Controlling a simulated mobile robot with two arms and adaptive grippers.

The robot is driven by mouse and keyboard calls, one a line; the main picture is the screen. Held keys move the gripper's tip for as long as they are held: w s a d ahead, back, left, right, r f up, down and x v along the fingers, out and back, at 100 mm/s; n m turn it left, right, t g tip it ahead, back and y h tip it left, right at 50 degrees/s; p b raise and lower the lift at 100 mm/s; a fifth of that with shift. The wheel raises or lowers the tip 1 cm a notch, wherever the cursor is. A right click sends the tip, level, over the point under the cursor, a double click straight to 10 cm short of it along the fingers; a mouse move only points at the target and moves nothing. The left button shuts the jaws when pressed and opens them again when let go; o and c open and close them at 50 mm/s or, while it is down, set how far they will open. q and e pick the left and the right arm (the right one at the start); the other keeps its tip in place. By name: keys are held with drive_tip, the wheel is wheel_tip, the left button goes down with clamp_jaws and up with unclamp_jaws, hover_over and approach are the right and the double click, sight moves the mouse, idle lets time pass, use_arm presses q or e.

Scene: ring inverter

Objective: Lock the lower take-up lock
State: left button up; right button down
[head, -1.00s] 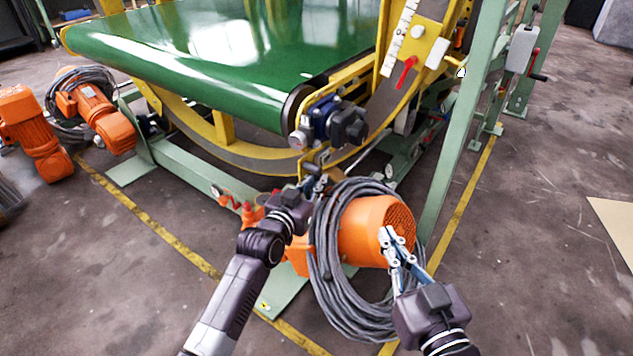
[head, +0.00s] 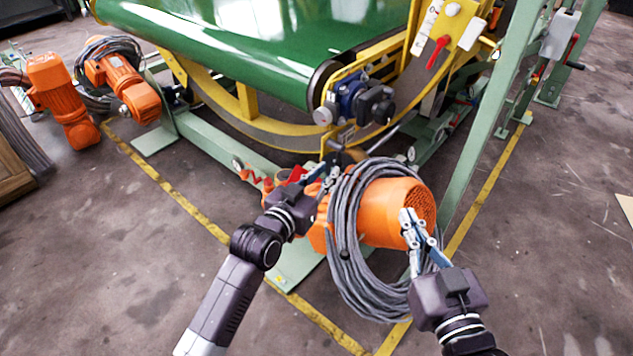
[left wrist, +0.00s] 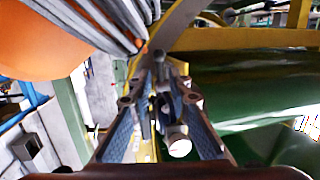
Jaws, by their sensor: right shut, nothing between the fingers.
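No part is clearly marked as the lower take-up lock. A red part (head: 292,176) sits low by the green base beam, just left of my left gripper (head: 330,174). A red lever (head: 437,52) is on the yellow frame higher up. In the left wrist view, my left gripper's fingers (left wrist: 163,72) converge at the tips, and a pale round-ended metal piece (left wrist: 178,142) shows between or just behind them; whether they hold it is unclear. My right gripper (head: 410,222) is shut and empty, in front of the orange motor's end (head: 385,212).
A grey cable coil (head: 350,250) hangs around the orange motor, close beside my left gripper. The green belt (head: 230,40) and blue-black drive unit (head: 360,100) are above. A green post (head: 490,120) stands at right. Open floor lies at far right.

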use_arm(q)
drive_tip(key=shift+v, duration=2.15)
drive_tip(key=shift+s, duration=0.15)
